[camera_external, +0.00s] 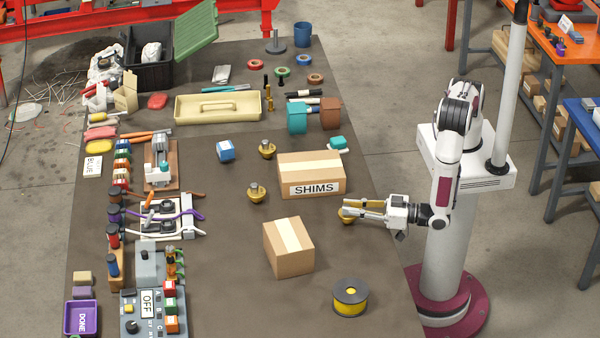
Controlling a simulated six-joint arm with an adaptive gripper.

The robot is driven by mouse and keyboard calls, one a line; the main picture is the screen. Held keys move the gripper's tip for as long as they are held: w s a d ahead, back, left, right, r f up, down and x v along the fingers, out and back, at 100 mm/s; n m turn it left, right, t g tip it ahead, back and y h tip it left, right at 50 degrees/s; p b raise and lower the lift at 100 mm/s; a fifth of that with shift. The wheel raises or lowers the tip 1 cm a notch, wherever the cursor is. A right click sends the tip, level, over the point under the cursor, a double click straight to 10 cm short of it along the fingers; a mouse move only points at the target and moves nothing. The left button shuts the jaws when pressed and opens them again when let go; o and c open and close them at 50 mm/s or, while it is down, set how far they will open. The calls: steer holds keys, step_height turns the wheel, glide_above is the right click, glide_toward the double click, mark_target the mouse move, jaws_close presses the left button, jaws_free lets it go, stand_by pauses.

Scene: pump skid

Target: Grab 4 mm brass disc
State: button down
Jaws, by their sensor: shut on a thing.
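My gripper (352,209) is at the right part of the dark table, just below the SHIMS box, with its fingers pointing left. It is shut on a brass disc (346,214), which shows partly behind and below the fingertips. I cannot tell whether the disc touches the table. Two similar brass discs with dark knobs stand on the table: one left of the SHIMS box (267,150) and one farther left and lower (256,193). No thickness marking on any disc can be read at this size.
The cardboard SHIMS box (312,175) stands close above my gripper. A plain carton (288,247) stands to the lower left, and a yellow-and-black spool (350,298) below. A beige tool tray (217,107) lies farther back. Switches and connectors crowd the left side. Table between carton and spool is clear.

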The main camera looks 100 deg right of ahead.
steer(key=shift+r, duration=0.15)
step_height(320, 180, up, 10)
stand_by(0.8)
stand_by(0.4)
steer(key=shift+d, duration=0.1)
